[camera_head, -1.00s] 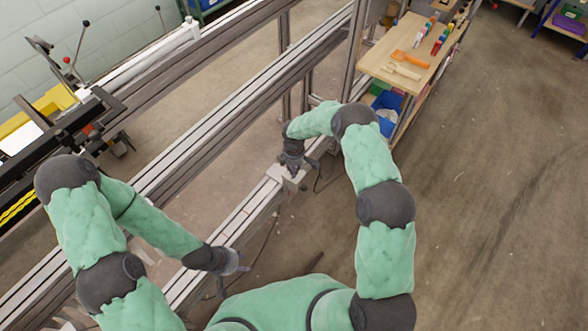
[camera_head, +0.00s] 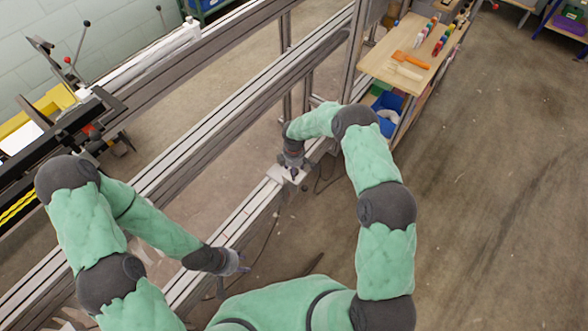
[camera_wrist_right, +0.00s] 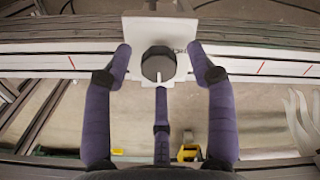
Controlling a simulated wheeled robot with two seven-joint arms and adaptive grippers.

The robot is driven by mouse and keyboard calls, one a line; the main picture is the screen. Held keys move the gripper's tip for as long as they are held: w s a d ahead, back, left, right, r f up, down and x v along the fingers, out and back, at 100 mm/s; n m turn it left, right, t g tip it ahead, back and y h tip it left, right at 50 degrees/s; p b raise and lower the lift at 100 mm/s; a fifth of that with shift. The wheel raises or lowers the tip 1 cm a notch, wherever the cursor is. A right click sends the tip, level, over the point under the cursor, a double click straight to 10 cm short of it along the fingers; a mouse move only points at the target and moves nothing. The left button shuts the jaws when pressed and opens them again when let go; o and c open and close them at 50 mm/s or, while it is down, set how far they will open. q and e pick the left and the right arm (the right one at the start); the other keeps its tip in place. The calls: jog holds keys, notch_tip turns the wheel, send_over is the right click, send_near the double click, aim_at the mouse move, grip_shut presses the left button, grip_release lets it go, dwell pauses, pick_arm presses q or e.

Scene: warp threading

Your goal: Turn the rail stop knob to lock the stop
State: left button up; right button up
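The rail stop knob (camera_wrist_right: 158,64) is a dark round knob with a white pointer mark on its lower edge, seen in the right wrist view. It sits on the pale stop block (camera_wrist_right: 150,28) on the rail. My right gripper (camera_wrist_right: 159,52) is open, with one purple finger on each side of the knob and visible gaps between; a third finger is below it. In the head view my right gripper (camera_head: 292,170) is over the stop block, and the knob is hidden or too small to make out. My left gripper (camera_head: 234,268) is open and empty beside the rail.
The long pale rail (camera_head: 235,222) with red marks runs diagonally past both grippers. A wooden bench (camera_head: 408,65) with tools stands at the upper right, with a blue bin (camera_head: 388,108) below. The floor at right is clear.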

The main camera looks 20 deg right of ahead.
jog(key=shift+r, duration=0.1)
notch_tip(320, 180, up, 12)
dwell(0.5)
dwell(0.5)
jog(key=s+a+f+m+y+p, duration=0.1)
jog(key=s+a+f+m+y, duration=0.2)
jog(key=s, duration=0.5)
jog(key=s+a+f+m+y+p, duration=0.1)
jog(key=s+a+f+m, duration=0.4)
jog(key=s, duration=0.3)
jog(key=s+m+p, duration=0.1)
jog(key=s+m, duration=0.7)
jog(key=s, duration=0.7)
jog(key=shift+s+d+m+p, duration=0.15)
jog(key=shift+d+m+p, duration=0.25)
